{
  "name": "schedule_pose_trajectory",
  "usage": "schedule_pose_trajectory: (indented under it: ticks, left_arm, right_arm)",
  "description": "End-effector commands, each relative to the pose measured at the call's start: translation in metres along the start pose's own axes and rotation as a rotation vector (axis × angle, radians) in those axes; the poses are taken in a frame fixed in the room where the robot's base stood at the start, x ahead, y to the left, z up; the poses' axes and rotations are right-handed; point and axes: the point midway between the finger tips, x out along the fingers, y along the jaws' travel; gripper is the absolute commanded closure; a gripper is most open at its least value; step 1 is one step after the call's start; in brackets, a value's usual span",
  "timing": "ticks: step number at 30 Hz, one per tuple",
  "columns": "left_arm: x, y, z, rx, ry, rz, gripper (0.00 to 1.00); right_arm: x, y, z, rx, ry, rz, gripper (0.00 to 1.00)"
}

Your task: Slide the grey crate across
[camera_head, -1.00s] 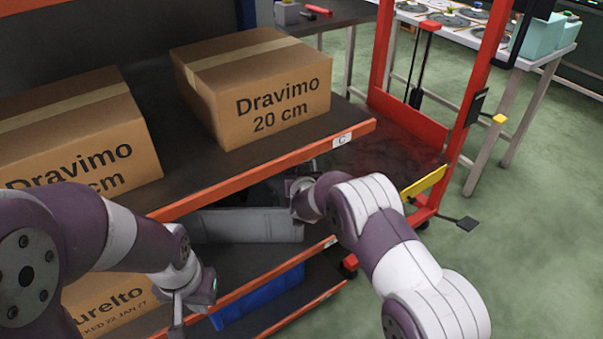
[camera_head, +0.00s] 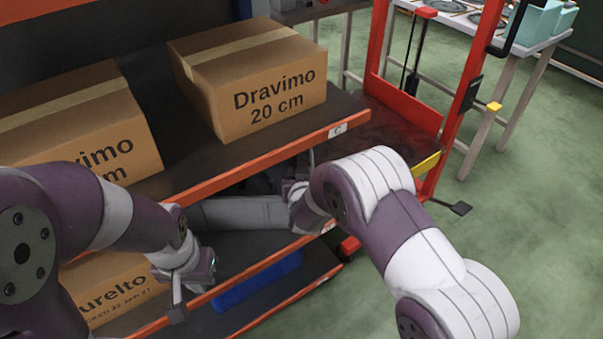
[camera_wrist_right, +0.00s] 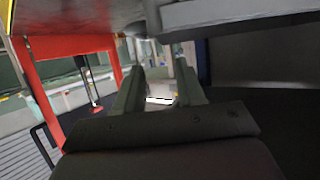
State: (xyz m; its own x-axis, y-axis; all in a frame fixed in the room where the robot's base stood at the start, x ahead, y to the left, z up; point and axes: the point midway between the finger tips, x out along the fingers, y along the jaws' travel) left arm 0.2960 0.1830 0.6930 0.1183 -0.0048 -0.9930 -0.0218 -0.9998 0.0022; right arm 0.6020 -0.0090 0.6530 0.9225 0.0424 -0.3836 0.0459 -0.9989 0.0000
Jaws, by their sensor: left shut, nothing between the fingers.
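The grey crate (camera_head: 240,213) stands on the middle shelf level, under the shelf board that carries the cartons. Only its long front side shows; the board hides its upper and rear parts. My right arm reaches in at the crate's right end, and the right hand is mostly hidden there in the head view. In the right wrist view my right gripper (camera_wrist_right: 158,72) has its two fingers apart, with nothing seen between them. I cannot tell whether it touches the crate. My left gripper (camera_head: 177,297) is shut and empty, in front of the rack, left of and below the crate.
Dravimo cartons (camera_head: 255,85) stand on the upper board (camera_head: 230,175). A blue crate (camera_head: 255,280) and a Surelto carton (camera_head: 115,285) sit lower down. A red-framed lift trolley (camera_head: 400,105) with a dark platform stands right of the rack. Green floor is free at the right.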

Motion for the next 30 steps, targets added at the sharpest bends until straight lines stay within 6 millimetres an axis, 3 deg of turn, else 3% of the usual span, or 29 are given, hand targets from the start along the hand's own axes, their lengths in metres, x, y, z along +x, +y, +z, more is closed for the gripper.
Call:
schedule_pose_trajectory:
  ticks: [3,7,24,26,28,30]
  left_arm:
    - [-0.007,0.0,-0.001,0.0,0.0,0.0,1.0]
    - [-0.008,0.0,-0.001,0.0,0.0,0.0,1.0]
    - [-0.008,0.0,-0.001,0.0,0.0,0.0,1.0]
    - [-0.008,0.0,-0.001,0.0,0.0,0.0,1.0]
    - [-0.008,0.0,-0.001,0.0,0.0,0.0,1.0]
    - [-0.008,0.0,-0.001,0.0,0.0,0.0,1.0]
  right_arm:
    - [-0.018,0.0,-0.002,-0.001,-0.001,0.0,0.61]
    - [-0.028,0.0,0.0,-0.001,0.0,0.0,0.61]
    - [-0.03,0.002,-0.001,0.002,-0.009,-0.002,0.61]
    - [-0.035,0.01,-0.003,0.007,-0.058,-0.013,0.61]
    - [-0.054,0.031,-0.004,0.016,-0.185,-0.036,0.61]
    - [-0.092,0.061,0.004,0.024,-0.371,-0.057,0.61]
